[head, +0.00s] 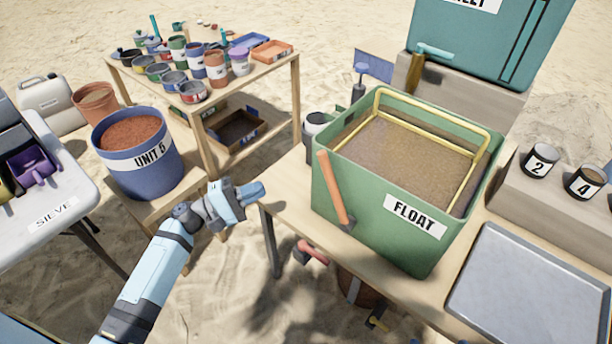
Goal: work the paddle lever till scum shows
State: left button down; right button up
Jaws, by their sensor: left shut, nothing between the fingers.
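A green tank labelled FLOAT (415,238) stands on a wooden table in the middle right. Brownish liquid (405,150) fills it, with a yellow frame (480,165) around the inside of its rim. I cannot tell whether scum lies on the surface. An orange lever (335,188) is mounted on the tank's left front side and leans up to the left. My left gripper (262,190) is shut and empty, left of the lever and apart from it. My right gripper is not in view.
A blue UNIT 5 bucket (140,165) of reddish soil stands left of my left arm. A metal tray (535,290) lies right of the tank, near cups 2 (539,162) and 4 (586,181). A table of pots (285,75) stands behind.

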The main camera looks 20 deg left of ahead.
aim_at(335, 192)
pick_arm(q)
jog(key=shift+w+d+r+p, duration=0.3)
jog(key=shift+w+d+r, duration=0.55)
jog(key=shift+d, duration=1)
jog(key=shift+w+d+r+p, duration=0.35)
jog(key=shift+w+d+r, duration=0.25)
jog(key=shift+w+d, duration=0.85)
jog(key=shift+w+d+r+p, duration=0.3)
jog(key=shift+w+d+r, duration=0.4)
jog(key=shift+d, duration=1.5)
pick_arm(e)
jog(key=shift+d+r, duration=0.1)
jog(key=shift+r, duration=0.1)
pick_arm(q)
jog(key=shift+s+r+h, duration=0.1)
jog(key=shift+r+h, duration=0.05)
jog(key=shift+h, duration=0.15)
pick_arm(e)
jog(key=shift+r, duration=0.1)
